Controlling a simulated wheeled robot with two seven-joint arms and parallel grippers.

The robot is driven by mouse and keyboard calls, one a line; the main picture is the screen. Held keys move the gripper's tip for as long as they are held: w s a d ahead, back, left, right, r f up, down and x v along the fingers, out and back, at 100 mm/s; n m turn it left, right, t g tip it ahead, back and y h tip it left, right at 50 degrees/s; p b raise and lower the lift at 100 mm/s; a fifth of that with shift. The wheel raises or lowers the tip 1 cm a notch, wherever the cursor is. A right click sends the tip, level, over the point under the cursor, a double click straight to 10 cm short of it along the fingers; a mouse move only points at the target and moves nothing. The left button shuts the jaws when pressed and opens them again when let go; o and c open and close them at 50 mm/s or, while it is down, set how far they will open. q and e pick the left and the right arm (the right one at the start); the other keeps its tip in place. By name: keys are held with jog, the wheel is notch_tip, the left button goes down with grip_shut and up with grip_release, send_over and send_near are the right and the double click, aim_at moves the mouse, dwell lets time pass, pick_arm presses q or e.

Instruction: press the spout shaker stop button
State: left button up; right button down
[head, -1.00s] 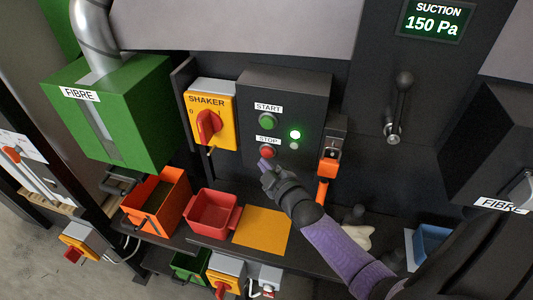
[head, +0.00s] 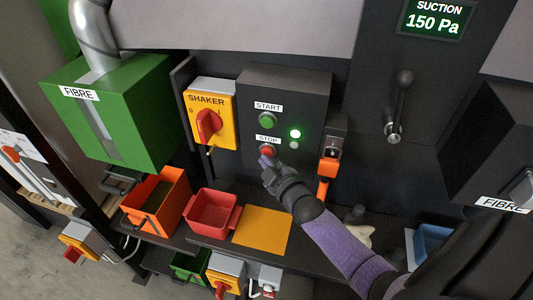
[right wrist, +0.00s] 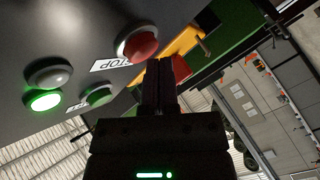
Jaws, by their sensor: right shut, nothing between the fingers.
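The dark control box (head: 300,95) carries a green START button (head: 267,121) with the red STOP button (head: 267,151) below it. A lit green lamp (head: 295,134) is beside them. My right gripper (head: 265,163) is shut and empty, its tips at the lower edge of the STOP button. In the right wrist view, the red STOP button (right wrist: 136,44) is just beyond the closed fingertips (right wrist: 159,66); I cannot tell whether they touch. The green lamp (right wrist: 44,101) is lit there too. My left gripper is not in view.
The yellow SHAKER switch (head: 208,122) with a red knob is left of the box. An orange-handled device (head: 328,166) hangs close on the right. Below are an orange bin (head: 157,200), a red tray (head: 212,211) and a yellow plate (head: 262,231) on the shelf.

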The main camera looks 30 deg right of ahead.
jog(key=shift+w+d+b, duration=0.25)
jog(key=shift+d+b, duration=0.05)
jog(key=shift+d, duration=0.05)
dwell(0.8)
jog(key=shift+s+a+p, duration=0.55)
jog(key=shift+a+p, duration=0.1)
jog(key=s+a+p, duration=0.2)
jog(key=s+a, duration=0.1)
jog(key=a, duration=0.1)
jog(key=shift+s+p, duration=0.15)
jog(key=shift+p, duration=0.2)
jog(key=shift+d, duration=0.1)
dwell(0.7)
